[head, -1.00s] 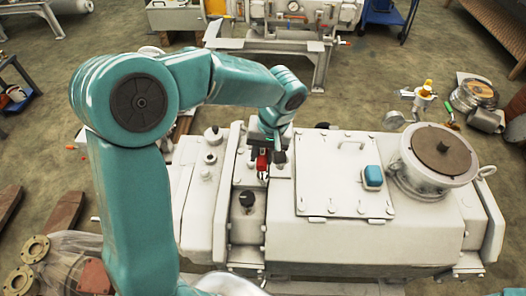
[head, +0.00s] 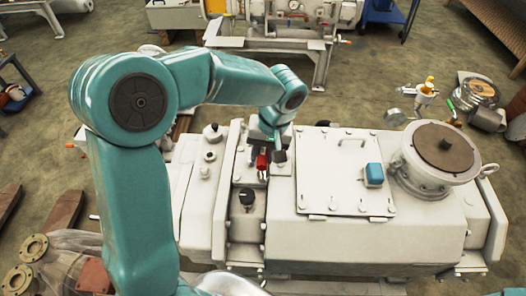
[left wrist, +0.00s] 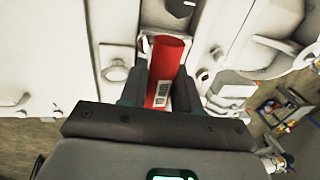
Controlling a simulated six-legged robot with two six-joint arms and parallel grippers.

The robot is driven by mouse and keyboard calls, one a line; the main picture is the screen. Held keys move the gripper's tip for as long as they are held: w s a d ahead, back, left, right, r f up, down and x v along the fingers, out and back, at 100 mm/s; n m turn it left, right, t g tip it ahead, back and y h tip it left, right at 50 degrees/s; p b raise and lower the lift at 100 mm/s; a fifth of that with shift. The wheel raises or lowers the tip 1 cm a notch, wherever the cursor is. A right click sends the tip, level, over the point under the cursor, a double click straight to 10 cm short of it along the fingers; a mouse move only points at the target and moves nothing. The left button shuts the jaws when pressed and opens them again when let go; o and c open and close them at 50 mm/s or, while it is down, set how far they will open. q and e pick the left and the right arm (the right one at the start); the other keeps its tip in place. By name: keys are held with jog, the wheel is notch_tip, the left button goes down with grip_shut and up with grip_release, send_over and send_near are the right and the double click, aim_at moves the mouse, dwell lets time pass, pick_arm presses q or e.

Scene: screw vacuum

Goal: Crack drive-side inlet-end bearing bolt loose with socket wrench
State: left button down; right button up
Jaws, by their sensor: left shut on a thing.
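The white vacuum pump (head: 340,235) fills the middle of the head view. My left gripper (head: 266,161) reaches down over its narrow raised band, left of the bolted cover plate. It is shut on the red handle of the socket wrench (head: 262,163). In the left wrist view the red handle (left wrist: 167,62), with a white label, sits between both fingers (left wrist: 160,88). The wrench's socket end is hidden. I cannot tell whether it sits on the bearing bolt. A bolt head (left wrist: 115,72) shows on the white casing left of the fingers. My right gripper is not in view.
A bolted cover plate (head: 340,190) with a blue box (head: 373,175) lies right of the gripper. A round flanged port (head: 445,150) rises farther right. A black knob (head: 247,196) stands close in front of the gripper. Another machine (head: 290,25) stands behind.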

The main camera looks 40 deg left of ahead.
pick_arm(q)
jog(key=shift+f+b, duration=0.7)
jog(key=shift+b, duration=0.05)
dwell(0.6)
jog(key=n, duration=0.2)
jog(key=shift+n+b, duration=0.3)
jog(key=shift+n, duration=0.1)
jog(key=shift+r+p, duration=1.95)
jog(key=shift+r, duration=0.7)
jog(key=shift+f, duration=0.1)
